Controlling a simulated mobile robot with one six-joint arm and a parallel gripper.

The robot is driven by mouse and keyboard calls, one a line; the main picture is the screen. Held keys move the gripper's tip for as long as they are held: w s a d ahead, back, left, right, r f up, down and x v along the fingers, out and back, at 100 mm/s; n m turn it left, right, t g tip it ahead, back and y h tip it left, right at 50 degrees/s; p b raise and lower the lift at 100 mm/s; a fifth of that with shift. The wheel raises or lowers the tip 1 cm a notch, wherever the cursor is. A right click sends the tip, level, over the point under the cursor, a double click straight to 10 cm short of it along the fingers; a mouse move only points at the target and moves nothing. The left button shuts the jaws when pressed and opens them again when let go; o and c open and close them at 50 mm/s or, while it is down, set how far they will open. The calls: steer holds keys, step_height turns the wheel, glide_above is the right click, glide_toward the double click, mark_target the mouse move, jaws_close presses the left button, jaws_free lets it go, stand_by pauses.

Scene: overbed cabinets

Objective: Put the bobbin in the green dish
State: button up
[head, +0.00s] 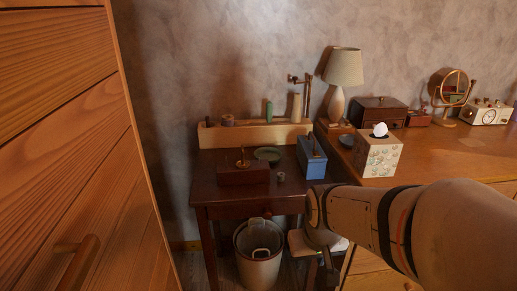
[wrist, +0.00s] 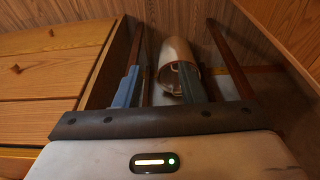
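The green dish (head: 268,154) lies on the small dark desk, in front of the long wooden tray. A small grey piece (head: 281,176), which looks like the bobbin, sits on the desktop just in front of the dish and apart from it. It is too small to make out in detail. My gripper (head: 327,274) hangs low at the desk's right front, below the desktop, partly hidden by my arm. In the wrist view my gripper (wrist: 158,82) has its two fingers apart with nothing held between them. Neither dish nor bobbin shows in the wrist view.
A brown box (head: 243,175) stands left of the bobbin and a blue box (head: 311,160) right of it. A wooden tray (head: 256,134) with a spool-like item lines the back. A bin (head: 258,255) stands under the desk. A tissue box (head: 377,156) stands farther right.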

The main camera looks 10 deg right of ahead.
steer(key=w+d+r+t+p, duration=0.15)
steer(key=w+t+p, duration=0.5)
steer(key=w, duration=0.95)
steer(key=n+t+y+p, duration=0.15)
steer(key=t+p, duration=0.25)
steer(key=p, duration=0.5)
glide_toward(282, 175)
steer(key=w, duration=0.1)
steer(key=shift+w+a+f+y, duration=0.2)
steer(key=shift+w+f+y, duration=0.1)
steer(key=shift+w, duration=0.25)
steer(key=shift+d+f+x, duration=0.1)
steer(key=shift+f+x, duration=0.05)
steer(key=shift+x, duration=1.65)
steer(key=shift+d+f+x, duration=0.1)
steer(key=shift+x, duration=1.65)
steer(key=shift+s, duration=0.1)
steer(key=shift+c, duration=0.6)
jaws_close()
steer(key=shift+r, duration=0.1)
